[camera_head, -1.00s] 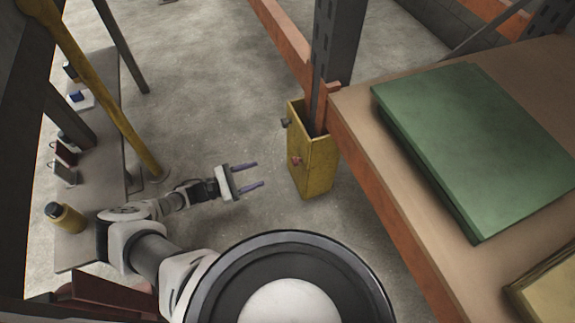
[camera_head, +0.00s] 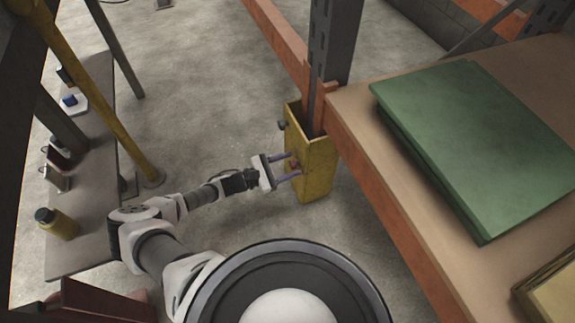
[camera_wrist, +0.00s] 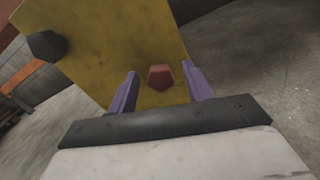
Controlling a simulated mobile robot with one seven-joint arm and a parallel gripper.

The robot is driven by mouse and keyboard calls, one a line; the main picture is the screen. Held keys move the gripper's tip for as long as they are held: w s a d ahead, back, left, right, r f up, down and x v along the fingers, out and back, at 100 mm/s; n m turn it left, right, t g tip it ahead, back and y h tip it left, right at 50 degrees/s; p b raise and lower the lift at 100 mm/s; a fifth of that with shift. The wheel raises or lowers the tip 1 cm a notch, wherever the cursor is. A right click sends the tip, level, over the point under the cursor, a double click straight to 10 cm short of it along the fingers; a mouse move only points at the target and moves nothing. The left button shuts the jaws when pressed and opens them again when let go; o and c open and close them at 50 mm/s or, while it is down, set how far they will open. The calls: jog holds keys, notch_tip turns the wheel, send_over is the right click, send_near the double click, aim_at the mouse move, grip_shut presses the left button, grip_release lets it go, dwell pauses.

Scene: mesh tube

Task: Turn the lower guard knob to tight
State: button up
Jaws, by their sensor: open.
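The yellow post guard (camera_head: 318,165) stands on the floor around the foot of a grey rack upright. Its lower knob is red (camera_wrist: 160,77) and shows between my fingers in the wrist view; in the head view it is a small red spot (camera_head: 293,165) partly behind the fingers. The upper knob is dark (camera_head: 283,125) and also shows at the upper left of the wrist view (camera_wrist: 46,46). My gripper (camera_head: 287,167) is open, its purple fingers pointing at the guard face, one on each side of the red knob. I cannot tell whether the fingertips touch the guard.
The rack's shelf (camera_head: 385,185) with orange beams and green boards (camera_head: 480,140) stands to the right. A grey bench (camera_head: 85,235) with a yellow bottle (camera_head: 57,223) and small items is at left, beside a yellow pole (camera_head: 100,90). The floor between is clear.

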jog(key=shift+c, duration=0.3)
jog(key=c, duration=0.9)
jog(key=shift+m, duration=0.3)
